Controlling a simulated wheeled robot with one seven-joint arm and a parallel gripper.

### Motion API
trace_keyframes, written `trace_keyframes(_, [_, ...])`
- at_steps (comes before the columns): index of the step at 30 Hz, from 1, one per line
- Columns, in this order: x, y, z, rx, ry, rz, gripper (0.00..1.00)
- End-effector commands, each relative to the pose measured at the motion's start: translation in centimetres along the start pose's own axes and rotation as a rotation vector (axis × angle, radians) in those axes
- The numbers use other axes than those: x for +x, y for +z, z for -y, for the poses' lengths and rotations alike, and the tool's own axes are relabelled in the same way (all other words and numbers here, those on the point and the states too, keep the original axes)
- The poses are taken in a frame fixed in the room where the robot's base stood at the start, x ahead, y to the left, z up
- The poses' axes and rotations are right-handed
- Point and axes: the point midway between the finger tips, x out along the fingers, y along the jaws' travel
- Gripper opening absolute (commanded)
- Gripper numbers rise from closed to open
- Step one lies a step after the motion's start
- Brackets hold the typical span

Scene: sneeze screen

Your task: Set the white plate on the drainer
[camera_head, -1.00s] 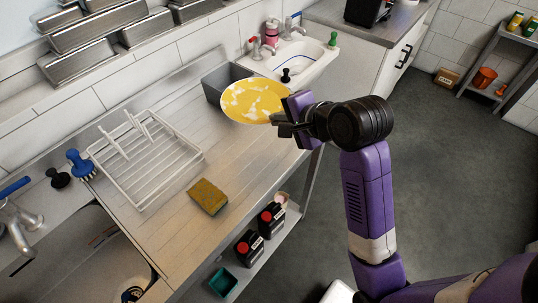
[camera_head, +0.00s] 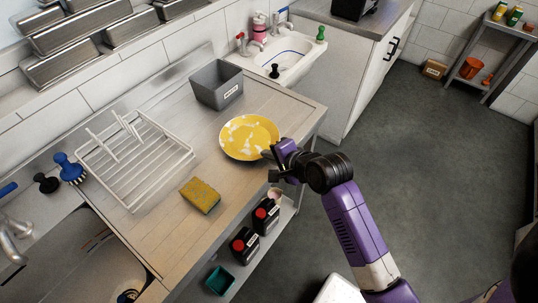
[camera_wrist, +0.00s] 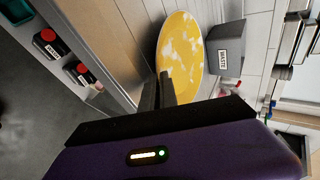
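The plate (camera_head: 249,137) is white with yellow covering most of its face. It is over the wooden-looking counter, right of the drainer; I cannot tell whether its underside touches the counter. My gripper (camera_head: 272,155) is shut on the plate's near right rim. In the wrist view, the fingers (camera_wrist: 166,90) are close together at the rim of the plate (camera_wrist: 181,52). The white wire drainer (camera_head: 150,182) stands empty at the left of the counter, with upright prongs at its back.
A yellow-brown sponge (camera_head: 200,195) lies between drainer and plate, near the front edge. A grey labelled bin (camera_head: 217,85) stands behind the plate. Blue (camera_head: 70,168) and black (camera_head: 46,183) brushes are left of the drainer. Black bottles (camera_head: 245,244) stand on the shelf below.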

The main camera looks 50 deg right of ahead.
Motion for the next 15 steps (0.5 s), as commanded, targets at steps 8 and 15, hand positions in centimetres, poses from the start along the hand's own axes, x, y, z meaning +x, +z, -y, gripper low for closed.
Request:
trace_keyframes(8, [0.09,0.01,-0.02,0.0,-0.003,0.0,0.0])
trace_keyframes(15, [0.22,0.0,-0.27,0.0,-0.001,0.0,0.12])
